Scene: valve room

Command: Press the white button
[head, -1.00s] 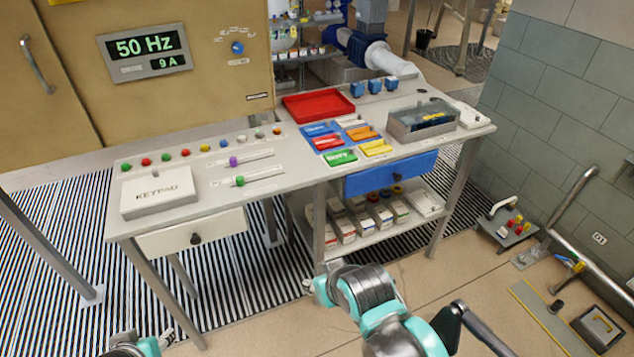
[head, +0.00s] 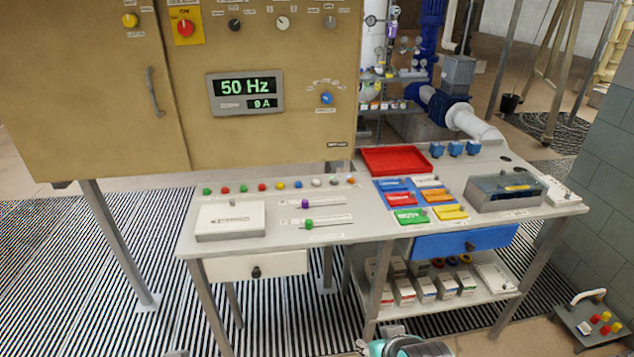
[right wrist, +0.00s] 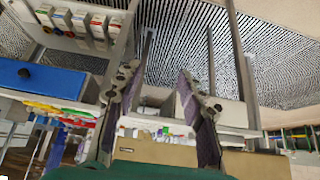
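The white button (head: 317,182) is a small round cap in the row of coloured buttons along the back left of the grey table, between a blue button (head: 298,184) and a pale grey-green one (head: 335,181). Nothing touches it. My right gripper (right wrist: 152,98) shows in the right wrist view with its two fingers spread apart and nothing between them. In the head view only part of my right arm shows at the bottom edge, well below and in front of the table. My left gripper is not in view. I cannot pick out the white button in the wrist view.
A white keypad box (head: 230,221) and two sliders (head: 308,224) lie in front of the button row. The tan cabinet (head: 270,130) stands behind it. A red tray (head: 395,159), coloured blocks and a grey case (head: 506,192) occupy the table's right half.

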